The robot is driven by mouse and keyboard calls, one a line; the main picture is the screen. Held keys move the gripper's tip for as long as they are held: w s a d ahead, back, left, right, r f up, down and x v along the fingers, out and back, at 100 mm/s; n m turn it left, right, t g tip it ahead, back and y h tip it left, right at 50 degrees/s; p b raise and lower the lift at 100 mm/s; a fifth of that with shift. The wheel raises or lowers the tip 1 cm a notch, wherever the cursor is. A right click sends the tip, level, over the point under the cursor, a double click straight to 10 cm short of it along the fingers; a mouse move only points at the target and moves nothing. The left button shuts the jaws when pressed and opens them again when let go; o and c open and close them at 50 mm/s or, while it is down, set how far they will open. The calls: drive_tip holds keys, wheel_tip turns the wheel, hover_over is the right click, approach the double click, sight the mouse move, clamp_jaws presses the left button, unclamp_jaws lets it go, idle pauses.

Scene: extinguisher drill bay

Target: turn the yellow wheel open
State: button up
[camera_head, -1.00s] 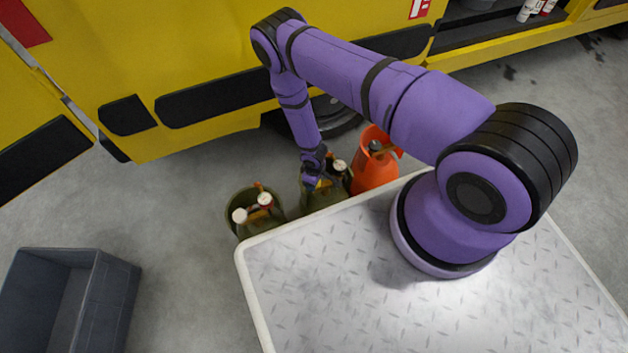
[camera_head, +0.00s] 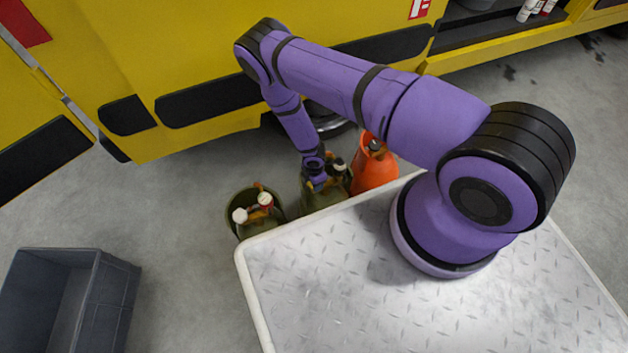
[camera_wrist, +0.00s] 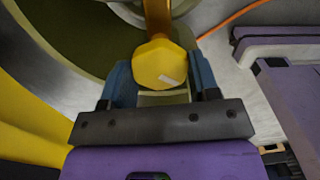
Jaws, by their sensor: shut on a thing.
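The yellow wheel (camera_wrist: 160,64) shows in the wrist view as a faceted yellow knob with a pale mark on it. My gripper (camera_wrist: 160,80) has its two blue fingers on either side of the wheel and is shut on it. Behind the wheel is an olive-green rounded body. In the head view my gripper (camera_head: 318,182) is low over the olive-green cylinder (camera_head: 322,198), just beyond the metal deck. My wrist hides the wheel there.
An orange cylinder (camera_head: 373,172) stands close on the right. Another olive container (camera_head: 240,222) with white and red caps is on the left. The yellow vehicle (camera_head: 200,60) rises behind. A grey crate (camera_head: 110,295) lies at lower left, with clear floor between.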

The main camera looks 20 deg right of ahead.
drive_tip(key=n, duration=0.6)
idle(0.5)
drive_tip(key=o, duration=0.6)
drive_tip(key=shift+o, duration=0.2)
wheel_tip(320, 180, up, 11)
idle(0.4)
drive_tip(key=shift+f, duration=0.1)
